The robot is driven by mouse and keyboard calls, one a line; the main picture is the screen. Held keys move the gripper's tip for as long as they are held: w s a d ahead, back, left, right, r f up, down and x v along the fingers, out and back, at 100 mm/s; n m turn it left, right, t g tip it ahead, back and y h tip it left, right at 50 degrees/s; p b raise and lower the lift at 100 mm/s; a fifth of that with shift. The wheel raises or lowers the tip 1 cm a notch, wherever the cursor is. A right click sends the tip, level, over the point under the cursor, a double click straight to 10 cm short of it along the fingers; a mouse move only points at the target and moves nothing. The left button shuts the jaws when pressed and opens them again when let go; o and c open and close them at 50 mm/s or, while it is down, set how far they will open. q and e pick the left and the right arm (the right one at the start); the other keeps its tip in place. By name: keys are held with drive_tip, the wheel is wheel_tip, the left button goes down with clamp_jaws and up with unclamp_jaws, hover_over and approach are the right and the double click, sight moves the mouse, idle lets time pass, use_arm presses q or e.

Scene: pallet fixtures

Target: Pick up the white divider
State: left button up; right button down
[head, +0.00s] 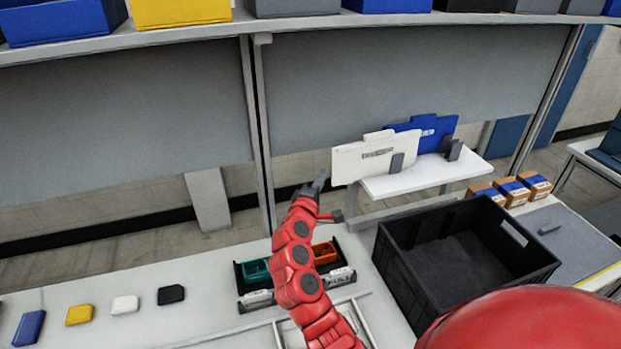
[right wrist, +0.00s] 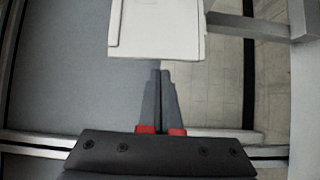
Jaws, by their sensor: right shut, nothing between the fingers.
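The white divider (head: 362,160) stands upright on a small white shelf (head: 415,180), held beside a grey clip. A blue divider (head: 425,128) stands behind it to the right. My right gripper (head: 321,178) is just left of the white divider's left edge, shut and empty. In the right wrist view the shut fingertips (right wrist: 160,73) point at the edge of the white divider (right wrist: 157,28), with a small gap seeming to lie between them. My left gripper is not in view.
An open black crate (head: 400,262) stands right of my right arm. A dark tray with teal and orange bins (head: 256,271) lies beneath the arm. Small boxes (head: 510,190) sit at the right. A metal post (head: 262,130) rises left of the gripper.

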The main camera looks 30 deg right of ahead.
sight(334, 172)
drive_tip(key=shift+d, duration=0.45)
drive_tip(key=shift+d, duration=0.1)
drive_tip(key=shift+s+d+f, duration=0.1)
drive_tip(key=shift+s+d, duration=0.05)
drive_tip(key=shift+d, duration=0.9)
drive_tip(key=shift+a, duration=0.15)
